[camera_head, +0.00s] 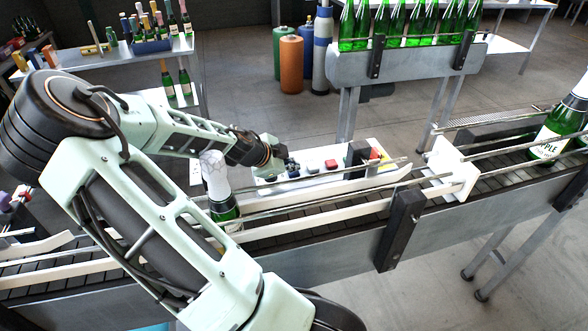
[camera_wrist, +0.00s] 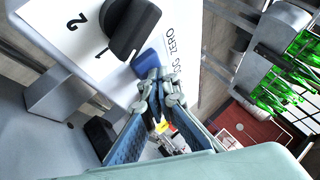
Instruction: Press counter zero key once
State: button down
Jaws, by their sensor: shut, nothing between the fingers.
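A white control panel (camera_wrist: 70,35) fills the upper left of the wrist view. It carries a blue key (camera_wrist: 146,62) with lettering beside it that includes "ZERO". My gripper (camera_wrist: 154,82) is shut and empty, with its fingertips right at the blue key and hiding part of it. I cannot tell whether they touch it or whether the key is pushed in. In the head view the panel (camera_head: 312,157) stands behind the conveyor, and my gripper (camera_head: 282,162) reaches its left end.
A black selector knob (camera_wrist: 133,27) marked 1 and 2 sits close to the blue key. A red button (camera_head: 330,165) is farther right on the panel. Conveyor rails (camera_head: 330,192) run in front. A foil-topped bottle (camera_head: 218,185) stands on the conveyor near my arm.

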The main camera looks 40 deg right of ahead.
aim_at(291, 173)
jog(key=shift+w+a+r+p, duration=0.15)
jog(key=shift+r+p, duration=0.1)
jog(key=shift+r, duration=0.15)
jog(key=shift+s+a+r+p, duration=0.1)
jog(key=shift+a+r+p, duration=0.1)
jog(key=shift+r, duration=0.15)
jog(key=shift+d, duration=0.15)
jog(key=shift+w+r, duration=0.1)
jog(key=shift+r, duration=0.1)
jog(key=shift+r+p, duration=1.65)
jog(key=shift+r, duration=0.75)
